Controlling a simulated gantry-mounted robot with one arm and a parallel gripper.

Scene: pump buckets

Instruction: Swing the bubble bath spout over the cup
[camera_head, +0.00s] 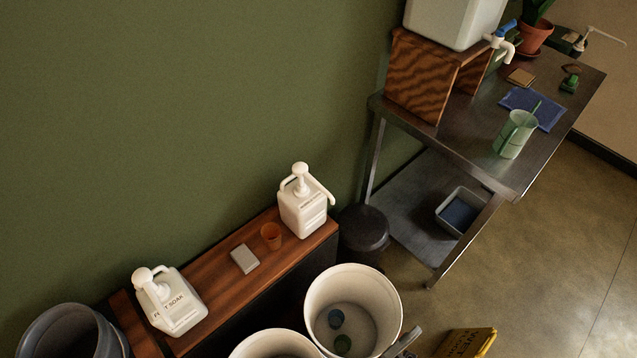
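Two white pump bottles stand on a brown wooden bench. The left bottle (178,308) has a label that seems to read "foot soak", so it does not look like the bubble bath. The right bottle (304,217) has a label too small to read; it may be the bubble bath. Its white spout (325,190) points to the right and down, past the bottle's right side. A small orange cup (271,236) stands on the bench just left of this bottle, and the spout is not over it. My gripper is not in view.
A grey block (244,259) lies left of the cup. Pale buckets (392,287) stand in front of the bench, and a black stool or bin (363,232) to its right.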

